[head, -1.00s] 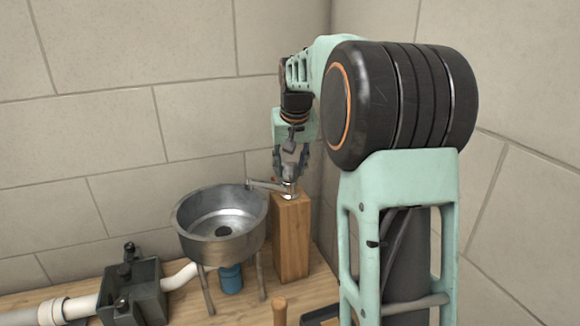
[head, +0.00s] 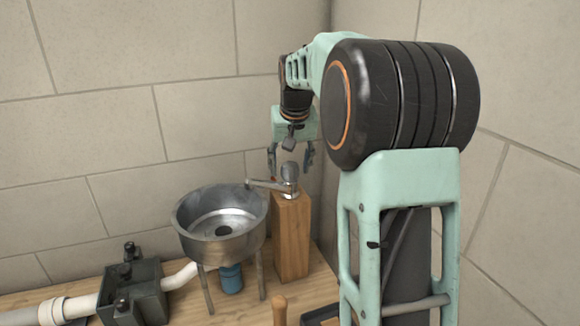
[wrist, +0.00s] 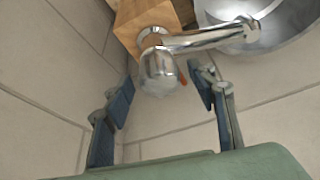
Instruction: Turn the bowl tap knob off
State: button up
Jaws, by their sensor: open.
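The bowl tap stands on top of a wooden post, with its spout reaching left over the metal bowl (head: 222,240). Its chrome knob (head: 289,171) sits above the tap body; in the wrist view the rounded knob (wrist: 159,72) shows just beyond the fingertips, with a small red mark at its right side. The spout (wrist: 205,40) runs to the upper right over the bowl. My gripper (head: 290,155) points down above the tap, open and empty, its fingers apart on either side of the knob. In the wrist view the open fingers (wrist: 158,85) show a clear gap.
The wooden post (head: 291,238) stands right of the bowl, near the wall corner. A dark clamp-like block (head: 134,290) holds a white pipe (head: 80,307) at lower left. A blue cylinder (head: 231,278) is under the bowl. A wooden handle (head: 280,308) is at the front.

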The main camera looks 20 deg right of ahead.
jog(key=d+v, duration=0.1)
jog(key=v, duration=1)
jog(key=shift+a+r, duration=0.25)
jog(key=shift+a, duration=0.25)
jog(key=shift+s, duration=0.1)
